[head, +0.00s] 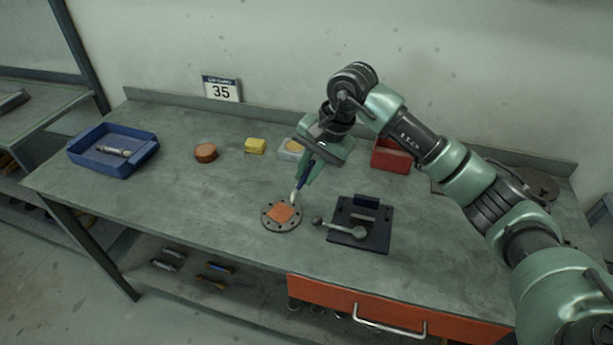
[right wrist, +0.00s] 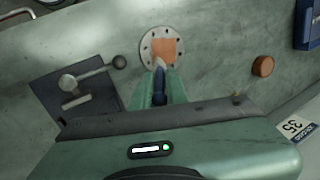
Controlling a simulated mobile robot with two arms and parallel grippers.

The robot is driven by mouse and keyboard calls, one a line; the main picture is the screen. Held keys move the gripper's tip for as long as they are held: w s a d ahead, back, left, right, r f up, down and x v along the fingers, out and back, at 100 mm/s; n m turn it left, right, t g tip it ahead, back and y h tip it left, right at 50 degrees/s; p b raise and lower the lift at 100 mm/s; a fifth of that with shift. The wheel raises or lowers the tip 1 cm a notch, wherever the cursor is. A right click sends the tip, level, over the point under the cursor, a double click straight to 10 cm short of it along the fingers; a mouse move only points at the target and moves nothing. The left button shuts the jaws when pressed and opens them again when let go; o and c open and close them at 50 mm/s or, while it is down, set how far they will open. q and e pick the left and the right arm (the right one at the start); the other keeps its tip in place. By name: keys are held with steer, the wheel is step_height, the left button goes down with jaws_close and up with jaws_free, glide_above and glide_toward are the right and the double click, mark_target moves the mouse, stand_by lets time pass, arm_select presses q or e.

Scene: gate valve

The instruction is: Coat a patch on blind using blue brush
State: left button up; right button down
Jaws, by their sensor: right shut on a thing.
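The blind (head: 281,224) is a grey round flange with bolt holes, lying flat on the workbench. It carries an orange square patch (head: 284,213); the blind also shows in the right wrist view (right wrist: 147,57), with the patch (right wrist: 163,52) on it. My right gripper (head: 308,172) is shut on the blue brush (head: 301,184), which points down with its pale tip at the edge of the patch. In the right wrist view the brush (right wrist: 159,85) lies between the fingers; whether its tip touches is hard to tell. My left gripper is out of view.
A dark fixture with a ball-ended lever (head: 362,226) stands right of the blind. A blue tray (head: 112,168) holding a tool is at far left. An orange-brown puck (head: 205,153), a yellow block (head: 255,146) and a red bin (head: 391,157) stand behind. The bench left of the blind is clear.

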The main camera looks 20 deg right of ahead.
steer(key=shift+r+p, duration=0.5)
steer(key=shift+r, duration=0.95)
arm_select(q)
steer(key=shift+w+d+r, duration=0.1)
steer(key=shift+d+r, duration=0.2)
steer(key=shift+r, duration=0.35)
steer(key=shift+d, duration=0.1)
